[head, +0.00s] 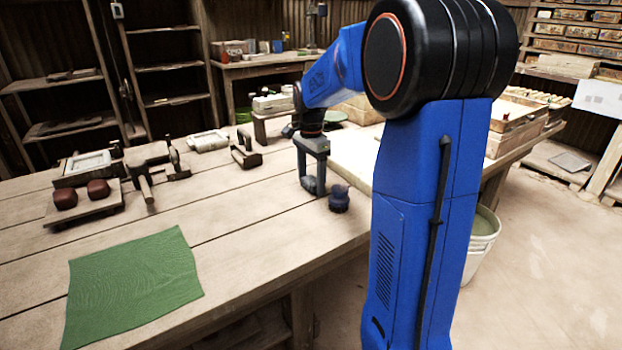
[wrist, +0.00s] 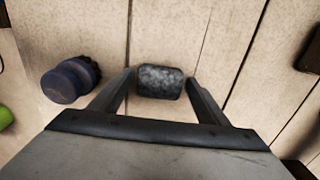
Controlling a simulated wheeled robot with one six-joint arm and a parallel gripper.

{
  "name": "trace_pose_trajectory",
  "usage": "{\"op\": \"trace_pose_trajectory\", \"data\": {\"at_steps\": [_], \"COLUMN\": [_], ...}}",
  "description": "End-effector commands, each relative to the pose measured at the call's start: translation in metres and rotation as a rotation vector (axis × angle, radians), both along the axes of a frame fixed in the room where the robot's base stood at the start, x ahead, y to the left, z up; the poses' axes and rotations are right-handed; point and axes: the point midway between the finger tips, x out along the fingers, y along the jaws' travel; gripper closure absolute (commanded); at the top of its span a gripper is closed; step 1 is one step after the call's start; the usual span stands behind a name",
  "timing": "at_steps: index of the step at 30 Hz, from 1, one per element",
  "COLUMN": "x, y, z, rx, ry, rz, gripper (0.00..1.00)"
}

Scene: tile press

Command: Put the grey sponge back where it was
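The grey sponge (wrist: 160,82) is a small dark speckled block in the wrist view, between my two fingertips. My gripper (wrist: 160,78) has its fingers apart on either side of the sponge, with a narrow gap showing at each side. In the head view my gripper (head: 312,186) points down, low over the table near its right part. There the sponge cannot be made out clearly between the fingers. Whether it lies flat on the wood is hard to tell, but planks show around it.
A dark blue knobbed object (head: 338,198) stands close to my gripper; it also shows in the wrist view (wrist: 66,82). A green cloth (head: 135,283) lies front left on the table (head: 240,215). Tools and a board with two reddish lumps (head: 82,208) stand left.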

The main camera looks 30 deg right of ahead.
Motion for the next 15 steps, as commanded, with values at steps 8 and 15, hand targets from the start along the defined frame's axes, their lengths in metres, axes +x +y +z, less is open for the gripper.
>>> {"op": "trace_pose_trajectory", "data": {"at_steps": [8, 15], "x": [0.000, 0.000], "y": [0.000, 0.000], "z": [0.000, 0.018], "rx": [0.000, -0.001], "ry": [-0.001, -0.003], "rz": [0.000, 0.000], "gripper": [0.28, 0.28]}}
